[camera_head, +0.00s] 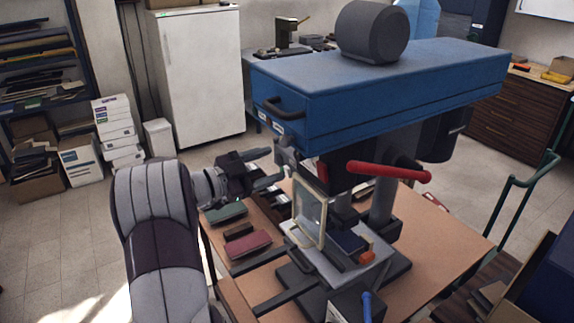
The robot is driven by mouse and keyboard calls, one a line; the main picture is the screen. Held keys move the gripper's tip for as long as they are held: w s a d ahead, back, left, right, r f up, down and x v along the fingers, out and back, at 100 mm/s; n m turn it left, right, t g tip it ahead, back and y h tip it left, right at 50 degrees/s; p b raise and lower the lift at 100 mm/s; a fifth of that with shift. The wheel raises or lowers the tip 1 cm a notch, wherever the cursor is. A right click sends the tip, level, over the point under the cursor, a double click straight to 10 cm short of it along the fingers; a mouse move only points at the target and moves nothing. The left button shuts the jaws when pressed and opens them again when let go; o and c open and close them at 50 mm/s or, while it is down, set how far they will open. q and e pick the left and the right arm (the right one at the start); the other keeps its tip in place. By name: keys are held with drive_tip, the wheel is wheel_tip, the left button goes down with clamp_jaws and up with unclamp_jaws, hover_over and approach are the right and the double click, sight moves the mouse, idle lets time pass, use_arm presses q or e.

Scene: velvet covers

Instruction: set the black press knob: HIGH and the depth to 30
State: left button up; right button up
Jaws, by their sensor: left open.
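The press has a long blue head (390,85) above a wooden table. A large dark cylinder (365,32) sits on top of the head, and a black bar handle (288,110) is on its left end. Small pale labels are below that handle, too small to read. No knob setting or depth number is readable, and I cannot tell which part is the black press knob. My left gripper (277,168) is open and empty, below the left end of the head, close to a small grey part (287,153). My right gripper is out of view.
A red lever (388,172) sticks out under the head. A clear framed guard (309,213) stands over the press bed. Dark green and maroon covers (249,244) lie on the table (440,240) at left. A green cart rail (512,185) is at right.

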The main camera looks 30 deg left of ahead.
use_arm(q)
drive_tip(key=b+v, duration=0.1)
drive_tip(key=v, duration=0.5)
idle(0.3)
